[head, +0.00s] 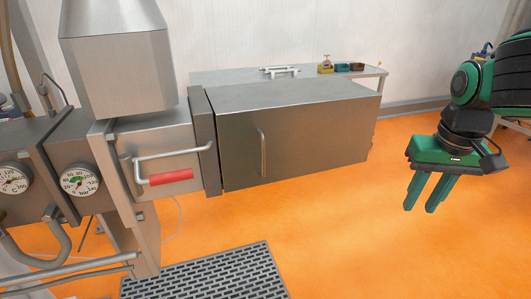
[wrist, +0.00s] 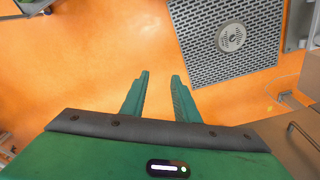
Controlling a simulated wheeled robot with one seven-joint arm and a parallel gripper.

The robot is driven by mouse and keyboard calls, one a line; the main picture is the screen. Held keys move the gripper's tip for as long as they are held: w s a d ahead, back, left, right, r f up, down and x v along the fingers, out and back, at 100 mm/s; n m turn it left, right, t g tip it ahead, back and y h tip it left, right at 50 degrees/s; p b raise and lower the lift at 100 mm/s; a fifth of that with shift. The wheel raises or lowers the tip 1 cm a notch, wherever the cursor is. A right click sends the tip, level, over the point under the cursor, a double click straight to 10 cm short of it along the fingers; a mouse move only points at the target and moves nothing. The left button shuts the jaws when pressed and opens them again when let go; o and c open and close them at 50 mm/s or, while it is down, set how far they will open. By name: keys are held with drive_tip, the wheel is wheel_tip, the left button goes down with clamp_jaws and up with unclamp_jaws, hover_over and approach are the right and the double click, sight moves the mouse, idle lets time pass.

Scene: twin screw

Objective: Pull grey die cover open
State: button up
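The grey die cover (head: 310,130) is a large dark-grey metal box on the machine, in the middle of the head view. It looks closed against the machine body at its left. A vertical bar handle (head: 263,152) sits on its front face. My gripper (head: 421,210) hangs to the right of the cover, well apart from it, fingers pointing down. In the wrist view my gripper (wrist: 159,76) shows two green fingers spread with only orange floor between them. A grey surface with a bar handle (wrist: 304,135) shows at the right edge of the wrist view.
A red-sleeved handle (head: 170,177) sticks out left of the cover. Two dial gauges (head: 80,180) are further left. A floor grate (head: 205,274) lies below. A bench (head: 372,72) with small containers stands behind. The orange floor at right is clear.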

drive_tip(key=w+a+r+n, duration=0.2)
drive_tip(key=w+a+r, duration=0.1)
drive_tip(key=w+a, duration=0.2)
drive_tip(key=n+t+y, duration=0.2)
drive_tip(key=n, duration=0.4)
approach(264, 147)
drive_tip(key=f, duration=0.2)
drive_tip(key=x, duration=1)
drive_tip(key=shift+w+a, duration=0.1)
drive_tip(key=shift+w, duration=0.25)
clamp_jaws()
